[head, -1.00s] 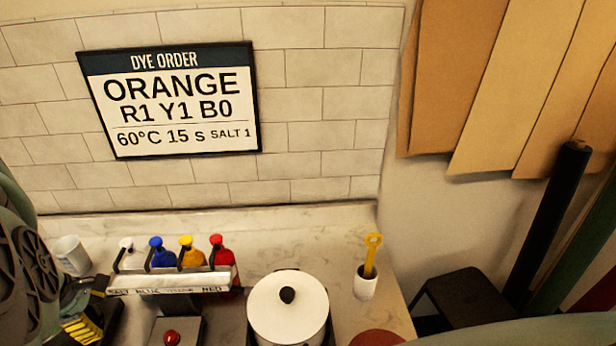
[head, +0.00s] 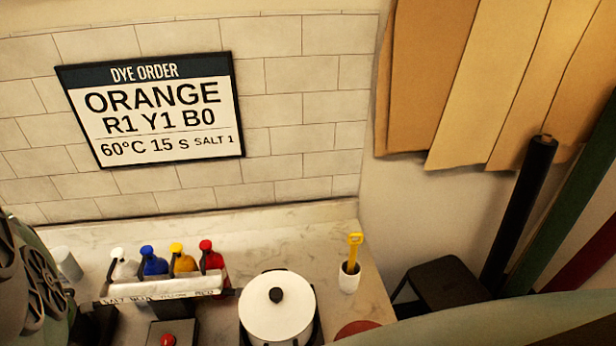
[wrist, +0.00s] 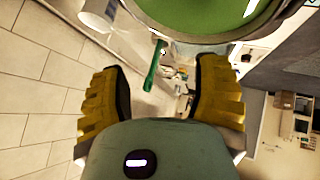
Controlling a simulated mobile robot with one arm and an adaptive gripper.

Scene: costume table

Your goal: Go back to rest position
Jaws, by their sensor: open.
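My gripper (wrist: 160,88) shows in the wrist view with its two yellow, dark-padded fingers spread apart. Nothing is held between them. In the head view my arm fills the lower left edge, and the gripper's fingers cannot be made out there.
A rack (head: 150,290) holds white, blue, yellow and red bottles on the marble counter (head: 270,222). Right of it stand a white-lidded pot (head: 277,318) and a white cup (head: 349,279) with a yellow tool. A dark stool (head: 447,285) is beyond the counter. The wrist view shows a round green-filled vessel (wrist: 205,15) close by.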

